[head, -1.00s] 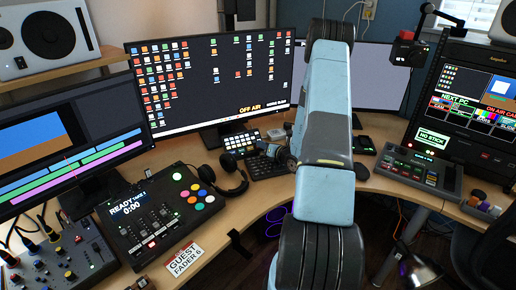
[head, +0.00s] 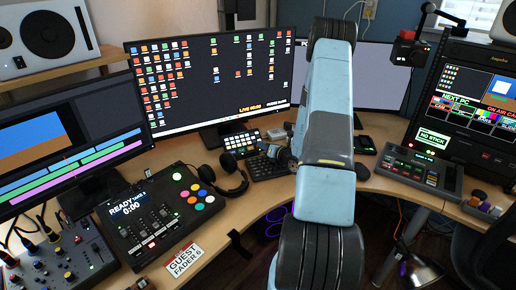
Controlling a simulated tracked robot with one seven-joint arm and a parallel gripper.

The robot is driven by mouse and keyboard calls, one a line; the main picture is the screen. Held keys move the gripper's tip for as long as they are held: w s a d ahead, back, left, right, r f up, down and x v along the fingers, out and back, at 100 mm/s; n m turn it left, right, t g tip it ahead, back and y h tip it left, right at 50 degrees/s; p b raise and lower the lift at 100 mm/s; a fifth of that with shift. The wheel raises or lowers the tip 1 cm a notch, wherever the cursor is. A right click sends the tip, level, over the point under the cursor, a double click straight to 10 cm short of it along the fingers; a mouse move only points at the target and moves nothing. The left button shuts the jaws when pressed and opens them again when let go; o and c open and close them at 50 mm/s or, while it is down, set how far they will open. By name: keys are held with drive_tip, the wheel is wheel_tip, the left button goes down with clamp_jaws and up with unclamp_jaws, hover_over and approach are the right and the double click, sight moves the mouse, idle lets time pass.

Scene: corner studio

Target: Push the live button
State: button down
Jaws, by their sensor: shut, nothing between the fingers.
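My gripper (head: 272,151) shows small, beyond my blue arm, low over the desk at the right edge of a small pad of lit keys (head: 241,145). It is shut and empty. The centre monitor (head: 220,85) shows "LIVE 00:00" in yellow at its lower right. I cannot tell which key is the live button or whether my fingertips touch one; the gripper is too small and partly hidden by my arm.
A dark keyboard (head: 268,170) lies just below my gripper, with headphones (head: 228,180) to its left. A mixer with coloured buttons (head: 160,215) stands at left. A switcher panel (head: 420,170) and a red button box (head: 408,48) are at right.

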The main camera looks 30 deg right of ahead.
drive_tip(key=shift+s+f, duration=0.1)
drive_tip(key=shift+s, duration=0.15)
drive_tip(key=shift+s+a+r, duration=0.1)
drive_tip(key=shift+s+r, duration=0.45)
drive_tip(key=shift+r, duration=0.25)
drive_tip(key=shift+s+r, duration=0.5)
drive_tip(key=shift+r, duration=0.35)
drive_tip(key=shift+s+a+r, duration=0.1)
drive_tip(key=shift+s+r, duration=0.45)
drive_tip(key=shift+r, duration=0.25)
